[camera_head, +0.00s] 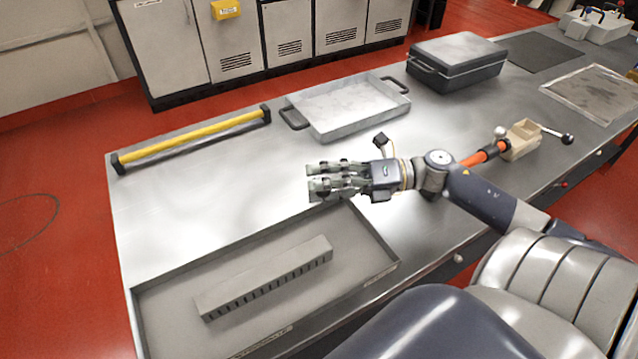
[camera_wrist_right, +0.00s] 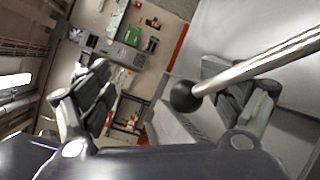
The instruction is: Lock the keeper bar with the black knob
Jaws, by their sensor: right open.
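My right gripper (camera_head: 318,181) is open above the bench, pointing left, near the back right corner of the low tray. In the wrist view its two fingers are spread on either side of the gap (camera_wrist_right: 160,85). There, a black ball knob (camera_wrist_right: 186,97) on a metal rod (camera_wrist_right: 265,63) crosses in front of the right finger; no grasp on it shows. In the head view a black knob (camera_head: 567,138) on a lever stands at the right, apart from the gripper. A grey slotted bar (camera_head: 265,277) lies in the tray; I cannot tell whether it is the keeper bar.
The low tray (camera_head: 381,266) is at the front left. A yellow bar (camera_head: 195,139) with black ends lies along the left back edge. A handled metal tray (camera_head: 350,103) and a dark case (camera_head: 456,58) stand behind.

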